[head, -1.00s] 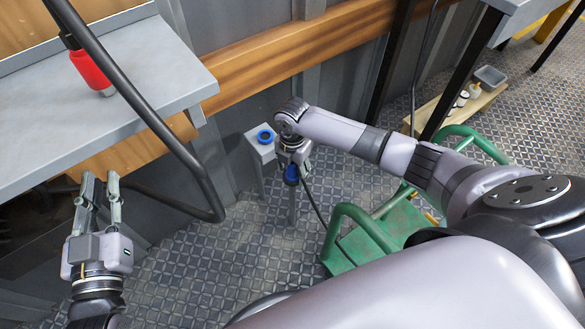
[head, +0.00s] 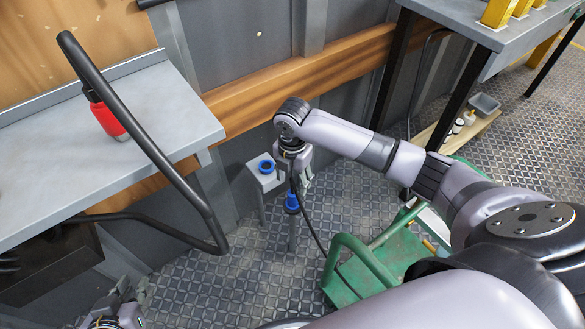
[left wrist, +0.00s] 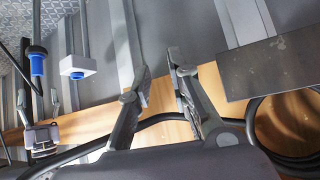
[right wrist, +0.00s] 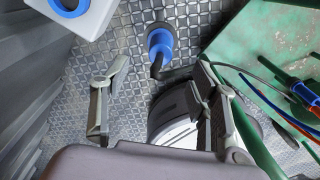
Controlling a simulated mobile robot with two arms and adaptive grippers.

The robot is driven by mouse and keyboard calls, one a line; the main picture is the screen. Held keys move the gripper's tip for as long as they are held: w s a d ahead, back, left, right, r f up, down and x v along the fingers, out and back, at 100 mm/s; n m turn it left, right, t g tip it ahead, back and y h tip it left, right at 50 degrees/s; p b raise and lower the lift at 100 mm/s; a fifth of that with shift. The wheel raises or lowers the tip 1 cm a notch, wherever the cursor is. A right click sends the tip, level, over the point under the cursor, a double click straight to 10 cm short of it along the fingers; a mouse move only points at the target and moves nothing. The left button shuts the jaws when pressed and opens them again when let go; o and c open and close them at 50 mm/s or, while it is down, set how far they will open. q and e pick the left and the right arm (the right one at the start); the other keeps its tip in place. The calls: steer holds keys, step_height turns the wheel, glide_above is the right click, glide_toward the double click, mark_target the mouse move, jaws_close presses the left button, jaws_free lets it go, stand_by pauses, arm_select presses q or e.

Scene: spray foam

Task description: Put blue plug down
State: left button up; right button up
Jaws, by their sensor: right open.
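The blue plug (head: 292,200) stands upright on a thin post on the floor, with a black cable running from it. It also shows in the left wrist view (left wrist: 37,66) and the right wrist view (right wrist: 160,40). My right gripper (head: 299,181) is just above the plug, open and empty. In the right wrist view its fingers (right wrist: 163,75) are spread and the plug lies beyond their tips. My left gripper (head: 128,294) is at the bottom left, partly cut off. In the left wrist view its fingers (left wrist: 159,68) are apart with nothing between them.
A pale stand with a blue ring socket (head: 266,166) is beside the plug's post. A grey bench (head: 160,95) with a red object (head: 108,121) and a thick black hose (head: 165,135) are on the left.

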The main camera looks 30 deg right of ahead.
step_height(320, 180, up, 3)
steer(key=shift+f+p, duration=0.1)
steer(key=shift+p, duration=0.2)
arm_select(q)
steer(key=s, duration=0.1)
steer(key=s+a+f+g, duration=0.1)
steer(key=s+f+g, duration=0.1)
steer(key=s, duration=0.1)
steer(key=shift+a+f+y, duration=0.25)
steer(key=shift+y, duration=0.05)
